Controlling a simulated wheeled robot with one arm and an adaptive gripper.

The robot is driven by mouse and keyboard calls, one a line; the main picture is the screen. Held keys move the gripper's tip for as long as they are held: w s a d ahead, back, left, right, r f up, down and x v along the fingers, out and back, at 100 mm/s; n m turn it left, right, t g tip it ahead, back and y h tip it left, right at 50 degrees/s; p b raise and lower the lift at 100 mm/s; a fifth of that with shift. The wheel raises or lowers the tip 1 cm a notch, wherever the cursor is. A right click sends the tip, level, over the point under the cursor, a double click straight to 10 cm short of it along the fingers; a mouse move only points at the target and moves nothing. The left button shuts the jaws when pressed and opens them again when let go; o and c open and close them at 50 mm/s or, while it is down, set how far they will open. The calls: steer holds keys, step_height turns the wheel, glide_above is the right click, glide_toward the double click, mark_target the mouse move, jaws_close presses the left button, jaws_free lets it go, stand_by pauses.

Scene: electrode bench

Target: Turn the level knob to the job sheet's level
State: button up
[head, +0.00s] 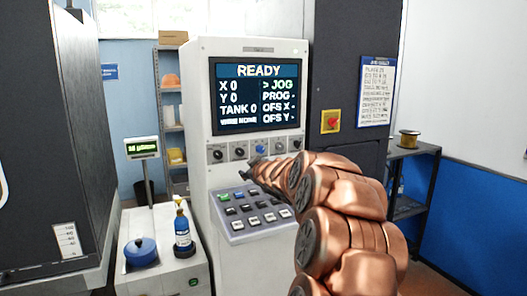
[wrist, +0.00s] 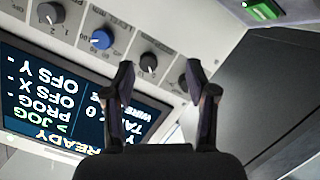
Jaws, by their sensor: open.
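The white console (head: 205,75) carries a row of knobs under its screen. One knob is blue (head: 260,149); the others are dark, including the two at the left end (head: 217,155) and (head: 239,152). My gripper (wrist: 158,72) is open and empty. In the wrist view a dark knob (wrist: 148,62) shows between its fingertips, apart from them; the blue knob (wrist: 102,38) lies just left.
The screen (head: 258,98) reads READY, TANK 0, with JOG marked. A sloped keypad (head: 250,212) juts out below the knobs. A red stop button (head: 331,121) is at right. A blue-lidded pot (head: 140,251) and blue bottle (head: 182,235) stand at lower left.

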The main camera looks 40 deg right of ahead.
mark_target(262, 151)
steer(key=s+d+r+n+t+y, duration=0.1)
steer(key=s+d+r+n+t, duration=0.15)
steer(key=d, duration=0.65)
steer(key=shift+n+t, duration=0.35)
steer(key=shift+f+p+x, duration=0.15)
steer(key=shift+p+x, duration=0.6)
steer(key=shift+x, duration=1.4)
steer(key=shift+f+p+x, duration=0.15)
steer(key=shift+p+x, duration=0.6)
steer(key=shift+x, duration=1.4)
steer(key=shift+c, duration=0.4)
jaws_close()
